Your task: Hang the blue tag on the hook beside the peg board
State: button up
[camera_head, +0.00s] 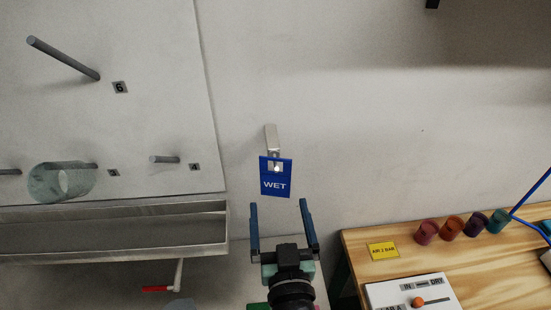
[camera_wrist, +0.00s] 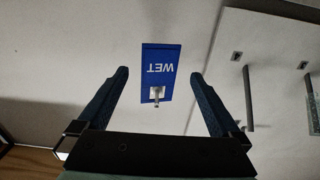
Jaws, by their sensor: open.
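The blue tag (camera_head: 276,184), marked WET, hangs on the hook (camera_head: 271,137) on the wall, just right of the peg board (camera_head: 150,60). The hook's tip shows through the tag's opening. The wrist view also shows the blue tag (camera_wrist: 160,58), upside down in that picture, with the hook (camera_wrist: 157,97) coming through its opening. My gripper (camera_head: 280,207) is open and empty just below the tag in the head view. In the wrist view my gripper (camera_wrist: 159,80) has its fingers apart on either side of the tag, not touching it.
A glass beaker (camera_head: 62,182) hangs on a peg at the left. A metal trough (camera_head: 120,232) runs below the board. At the lower right a wooden bench (camera_head: 490,265) carries several coloured cups (camera_head: 452,228), a yellow label (camera_head: 383,251) and a switch panel (camera_head: 410,292). The wall right of the tag is clear.

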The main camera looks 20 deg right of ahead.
aim_at(275, 187)
jog(key=shift+x, duration=2.85)
jog(key=c, duration=0.4)
jog(key=shift+c, duration=0.2)
jog(key=shift+o, duration=0.8)
jog(key=shift+o, duration=1.4)
